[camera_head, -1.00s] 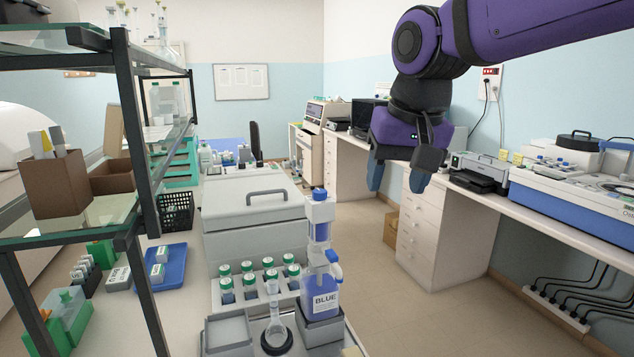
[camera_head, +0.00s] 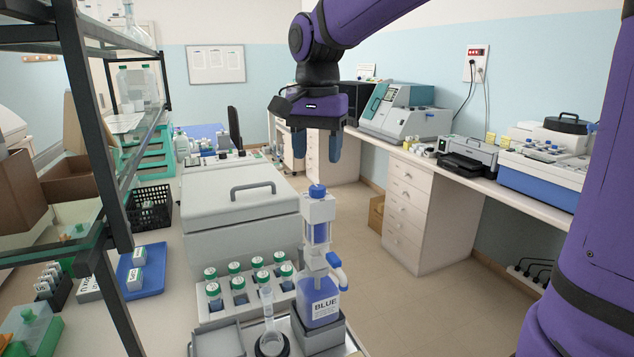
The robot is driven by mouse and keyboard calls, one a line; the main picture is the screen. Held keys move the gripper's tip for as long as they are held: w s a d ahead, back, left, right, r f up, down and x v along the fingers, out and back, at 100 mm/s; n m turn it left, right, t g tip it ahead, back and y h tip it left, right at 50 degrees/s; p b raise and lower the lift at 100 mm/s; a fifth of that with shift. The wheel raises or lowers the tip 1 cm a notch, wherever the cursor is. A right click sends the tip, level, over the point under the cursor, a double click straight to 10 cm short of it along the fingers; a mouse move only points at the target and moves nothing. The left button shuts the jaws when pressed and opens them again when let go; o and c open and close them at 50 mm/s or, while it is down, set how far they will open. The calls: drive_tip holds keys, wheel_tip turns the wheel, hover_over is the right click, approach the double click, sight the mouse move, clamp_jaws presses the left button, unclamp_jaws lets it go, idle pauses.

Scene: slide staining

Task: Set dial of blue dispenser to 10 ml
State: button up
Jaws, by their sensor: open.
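The blue dispenser (camera_head: 318,295) stands upright at the lower middle of the head view. It is a bottle labelled BLUE with a clear, blue-filled column above it and a blue spout arm on its right. A blue cap (camera_head: 317,191) tops the column; the dial's setting is too small to read. My gripper (camera_head: 318,150) hangs above the dispenser in the picture, fingers pointing down, open and empty. It is apart from the dispenser.
A glass cylinder (camera_head: 267,315) stands left of the dispenser. Several green-capped bottles (camera_head: 234,268) sit in a rack behind it. A large grey box with a handle (camera_head: 240,210) stands further back. Shelving (camera_head: 98,150) rises at left. Open floor (camera_head: 400,300) lies to the right.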

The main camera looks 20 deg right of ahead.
sight(317, 187)
wheel_tip(317, 187, down, 7)
drive_tip(key=shift+r, duration=0.15)
drive_tip(key=shift+c, duration=0.4)
drive_tip(key=c, duration=0.8)
drive_tip(key=shift+c, duration=0.2)
